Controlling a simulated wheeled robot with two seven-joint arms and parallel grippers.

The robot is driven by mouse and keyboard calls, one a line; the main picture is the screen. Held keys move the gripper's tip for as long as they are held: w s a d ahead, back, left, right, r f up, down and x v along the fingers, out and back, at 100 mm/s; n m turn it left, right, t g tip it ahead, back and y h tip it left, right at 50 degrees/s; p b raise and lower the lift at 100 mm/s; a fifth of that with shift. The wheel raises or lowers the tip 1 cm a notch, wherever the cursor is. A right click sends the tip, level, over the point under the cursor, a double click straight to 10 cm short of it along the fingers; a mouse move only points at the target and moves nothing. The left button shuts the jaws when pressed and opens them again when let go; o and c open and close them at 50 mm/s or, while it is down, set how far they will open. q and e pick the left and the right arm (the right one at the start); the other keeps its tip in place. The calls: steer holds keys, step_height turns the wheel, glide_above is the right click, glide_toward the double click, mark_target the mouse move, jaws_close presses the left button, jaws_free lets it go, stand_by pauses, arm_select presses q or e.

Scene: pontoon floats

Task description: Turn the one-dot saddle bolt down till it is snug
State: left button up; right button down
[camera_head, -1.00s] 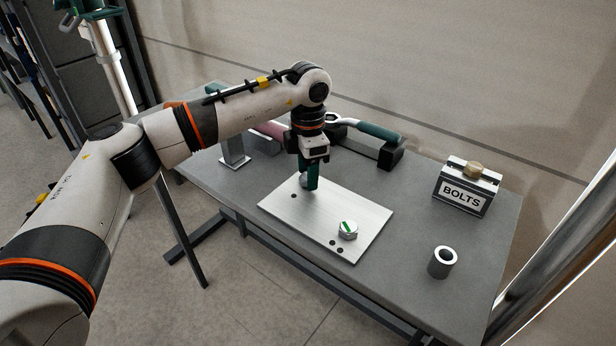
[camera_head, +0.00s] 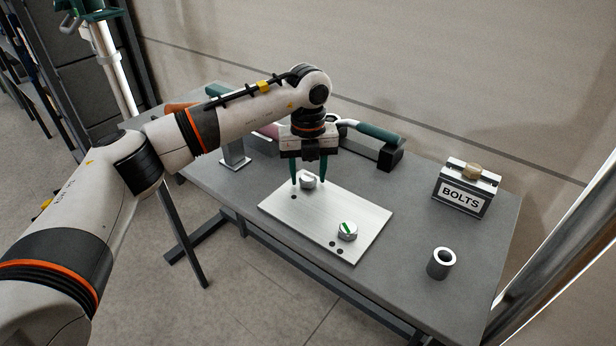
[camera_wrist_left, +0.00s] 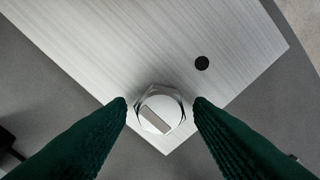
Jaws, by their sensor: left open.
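The silver plate (camera_head: 330,217) lies on the grey bench. The one-dot saddle bolt (camera_head: 308,180) stands at the plate's far left end, by a single black dot (camera_head: 293,197). In the left wrist view the bolt (camera_wrist_left: 160,108) has a hex head with a grey bar across its top, and the dot (camera_wrist_left: 202,63) is to its upper right. My left gripper (camera_head: 309,180) is open and points down, its green fingers on either side of the bolt head, with small gaps. A second bolt (camera_head: 347,231) with a green bar stands by two dots (camera_head: 336,246). My right gripper is not in view.
A box labelled BOLTS (camera_head: 466,188), with a brass-coloured hex piece on top, stands at the right. A grey hollow cylinder (camera_head: 440,263) stands at the front right. A green-handled wrench (camera_head: 365,130) rests on black supports behind the plate.

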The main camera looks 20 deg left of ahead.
arm_select(q)
steer(key=n, duration=0.3)
steer(key=shift+n, duration=0.3)
steer(key=n+p, duration=0.1)
steer(key=n, duration=0.8)
steer(key=shift+r+p, duration=0.1)
steer(key=shift+p, duration=0.3)
steer(key=n, duration=0.2)
steer(key=shift+n, duration=0.3)
